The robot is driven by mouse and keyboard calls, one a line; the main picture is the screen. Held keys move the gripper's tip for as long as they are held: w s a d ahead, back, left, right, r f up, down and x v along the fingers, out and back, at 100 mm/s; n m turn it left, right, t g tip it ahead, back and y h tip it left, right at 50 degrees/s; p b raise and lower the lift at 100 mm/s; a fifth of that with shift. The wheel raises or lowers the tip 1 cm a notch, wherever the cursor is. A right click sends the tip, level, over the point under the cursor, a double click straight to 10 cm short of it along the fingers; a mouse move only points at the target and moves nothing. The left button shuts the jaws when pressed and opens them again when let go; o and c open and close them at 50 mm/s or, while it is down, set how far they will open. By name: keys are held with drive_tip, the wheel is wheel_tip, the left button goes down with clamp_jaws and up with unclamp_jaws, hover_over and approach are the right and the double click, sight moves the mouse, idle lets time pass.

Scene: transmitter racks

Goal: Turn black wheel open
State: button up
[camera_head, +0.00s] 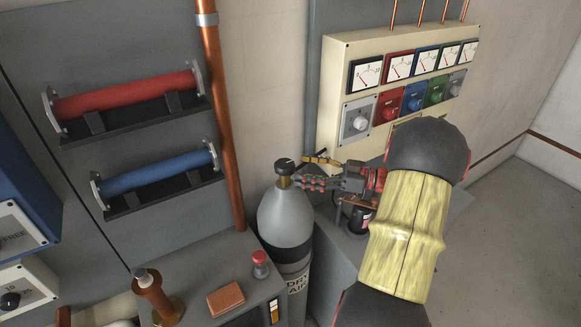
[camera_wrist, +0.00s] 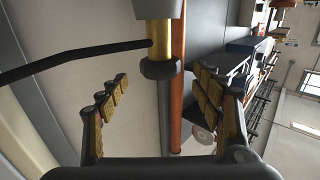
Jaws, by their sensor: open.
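A grey gas cylinder (camera_head: 287,217) stands upright between the bench and the meter cabinet. A small black wheel (camera_head: 285,166) sits on its brass neck. My gripper (camera_head: 307,171) is open just right of the wheel, with its fingers pointing left towards the neck. In the wrist view my gripper (camera_wrist: 160,76) is open, with its padded fingers spread either side of a brass stem (camera_wrist: 160,38) and a dark collar (camera_wrist: 160,69). Nothing appears gripped. A thin black rod (camera_wrist: 75,59) runs left from the stem.
The cream meter cabinet (camera_head: 344,56) stands behind my arm. A copper pipe (camera_head: 219,110) rises left of the cylinder. The grey bench (camera_head: 205,270) holds a red-topped part (camera_head: 260,263) and a brown block (camera_head: 226,299). Open floor lies at the right.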

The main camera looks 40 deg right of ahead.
drive_tip(key=shift+v, duration=2.75)
